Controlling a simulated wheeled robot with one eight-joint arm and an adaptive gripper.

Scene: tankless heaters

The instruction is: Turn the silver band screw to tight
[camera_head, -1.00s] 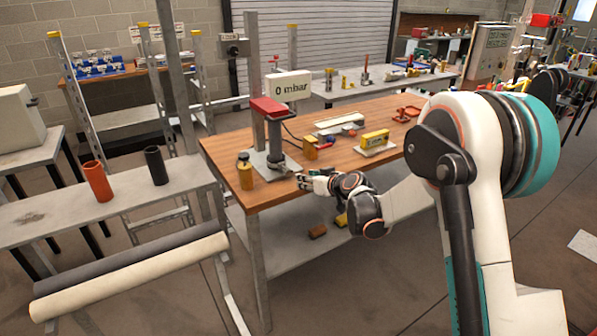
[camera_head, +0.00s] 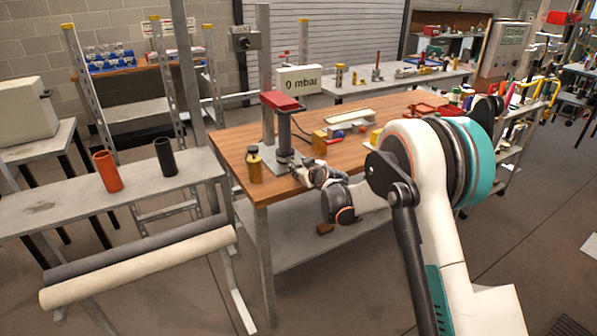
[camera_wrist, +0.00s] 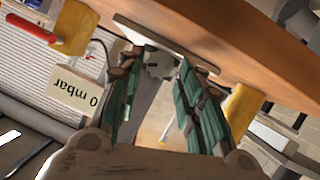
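A test stand with a red top (camera_head: 280,100) and a dark upright pipe (camera_head: 284,135) stands on a grey base plate (camera_head: 270,160) at the near left of the wooden bench. My gripper (camera_head: 296,170) is at the foot of this pipe, on its right side. In the wrist view my gripper (camera_wrist: 160,62) has its two green-padded fingers apart, with a grey metal piece (camera_wrist: 158,68) showing between or behind the tips. I cannot tell whether the fingers touch it. The silver band screw is not clearly made out; the gripper covers the pipe's foot in the head view.
A brown jar with a dark cap (camera_head: 254,165) stands just left of the stand. A display reading 0 mbar (camera_head: 298,80) is behind it, and it shows upside down in the wrist view (camera_wrist: 77,88).

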